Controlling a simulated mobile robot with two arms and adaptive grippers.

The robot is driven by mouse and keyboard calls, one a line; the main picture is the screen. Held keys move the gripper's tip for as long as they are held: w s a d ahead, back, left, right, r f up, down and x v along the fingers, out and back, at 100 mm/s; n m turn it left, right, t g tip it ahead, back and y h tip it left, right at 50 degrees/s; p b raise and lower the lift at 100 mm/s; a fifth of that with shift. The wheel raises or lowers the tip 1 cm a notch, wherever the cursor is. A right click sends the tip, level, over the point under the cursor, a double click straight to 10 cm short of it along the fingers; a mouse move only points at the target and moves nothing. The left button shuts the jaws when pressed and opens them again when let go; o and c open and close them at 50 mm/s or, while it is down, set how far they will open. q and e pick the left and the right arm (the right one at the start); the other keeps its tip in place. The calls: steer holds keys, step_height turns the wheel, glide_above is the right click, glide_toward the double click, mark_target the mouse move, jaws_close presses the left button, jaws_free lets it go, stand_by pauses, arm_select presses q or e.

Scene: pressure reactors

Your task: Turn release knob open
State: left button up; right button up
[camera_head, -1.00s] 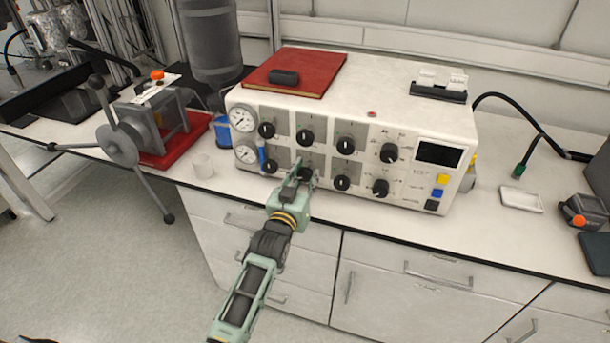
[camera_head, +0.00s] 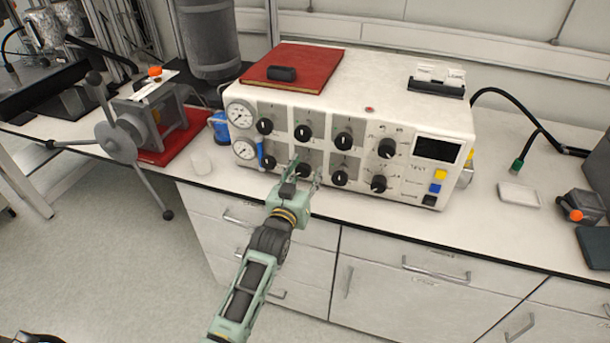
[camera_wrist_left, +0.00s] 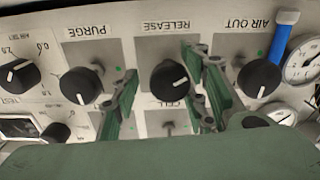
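The release knob (camera_wrist_left: 169,81) is a round black knob with a white pointer line, on a grey plate labelled RELEASE. In the head view the release knob (camera_head: 304,170) is in the lower row of the white control box (camera_head: 400,85), partly hidden by my gripper. My left gripper (camera_head: 305,170) is open at the panel. In the wrist view its green fingers (camera_wrist_left: 162,105) stand apart on either side of the release knob; contact cannot be told. My right gripper is not in view.
The purge knob (camera_wrist_left: 81,85) and air out knob (camera_wrist_left: 259,78) flank the release knob closely. A blue lever (camera_wrist_left: 285,37) and gauges (camera_wrist_left: 302,62) lie beyond air out. A red book (camera_head: 310,63) lies on the box. The bench front edge runs below the panel.

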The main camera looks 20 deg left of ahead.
arm_select(q)
steer(key=s, duration=1.2)
steer(key=shift+a, duration=0.15)
steer(key=s+f+m+g, duration=0.1)
steer(key=s+f+g, duration=0.35)
steer(key=f, duration=0.75)
steer(key=s+d+f+g, duration=0.1)
steer(key=s+f+g, duration=0.1)
steer(key=s+f, duration=0.8)
steer(key=s+f+m+g, duration=0.1)
steer(key=s+f+g, duration=0.15)
steer(key=f, duration=1.25)
steer(key=s+a+f+g, duration=0.1)
steer(key=s+f, duration=0.4)
steer(key=s, duration=0.5)
steer(key=s+a+f+g, duration=0.2)
steer(key=s+f+g, duration=0.2)
steer(key=s, duration=0.7)
steer(key=s+a+f+g, duration=0.2)
steer(key=s+f+g, duration=0.1)
steer(key=s+f, duration=0.4)
steer(key=s, duration=0.3)
steer(key=shift+s+a+f+m+y, duration=0.2)
steer(key=shift+s+f+m+y, duration=0.1)
steer(key=shift+s+f+m, duration=0.1)
